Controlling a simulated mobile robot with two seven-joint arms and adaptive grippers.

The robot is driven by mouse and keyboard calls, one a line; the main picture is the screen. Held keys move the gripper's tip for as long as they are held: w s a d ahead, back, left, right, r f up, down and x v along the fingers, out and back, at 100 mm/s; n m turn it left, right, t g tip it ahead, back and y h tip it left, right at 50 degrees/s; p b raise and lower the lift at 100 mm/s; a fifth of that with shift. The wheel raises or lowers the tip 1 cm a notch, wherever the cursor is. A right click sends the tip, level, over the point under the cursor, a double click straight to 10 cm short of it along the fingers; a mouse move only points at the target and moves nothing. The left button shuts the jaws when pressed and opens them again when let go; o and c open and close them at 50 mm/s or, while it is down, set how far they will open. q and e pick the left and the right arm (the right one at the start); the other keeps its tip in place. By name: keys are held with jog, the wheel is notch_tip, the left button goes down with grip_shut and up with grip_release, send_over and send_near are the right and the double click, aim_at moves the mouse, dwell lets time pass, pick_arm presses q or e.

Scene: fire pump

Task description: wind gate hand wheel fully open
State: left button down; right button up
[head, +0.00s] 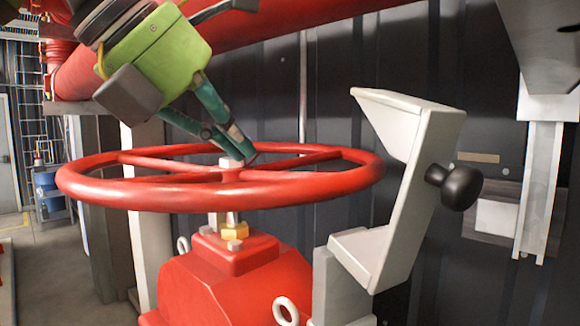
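The red hand wheel (128,193) lies nearly level across the middle of the head view, on top of a red valve body (235,285). Its spokes meet at a hub on a short stem with a brass-coloured nut (236,231). My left gripper (243,158), with a green body and teal fingers, reaches down from the upper left. Its fingertips come together at the spokes just beside the hub. I cannot tell whether they touch or grip a spoke. The hidden side of the fingertips does not show. My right gripper is not in view.
A pale grey bracket (398,195) with a black knob (461,188) stands close to the wheel's right rim. A large red pipe (300,25) runs above. A dark ribbed wall (465,75) closes off the back. Open floor (50,265) shows at the left.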

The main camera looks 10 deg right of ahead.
pick_arm(q)
jog(key=w+d+f+p, duration=0.4)
jog(key=w+d+f, duration=0.1)
jog(key=w+d, duration=0.1)
jog(key=shift+d, duration=0.55)
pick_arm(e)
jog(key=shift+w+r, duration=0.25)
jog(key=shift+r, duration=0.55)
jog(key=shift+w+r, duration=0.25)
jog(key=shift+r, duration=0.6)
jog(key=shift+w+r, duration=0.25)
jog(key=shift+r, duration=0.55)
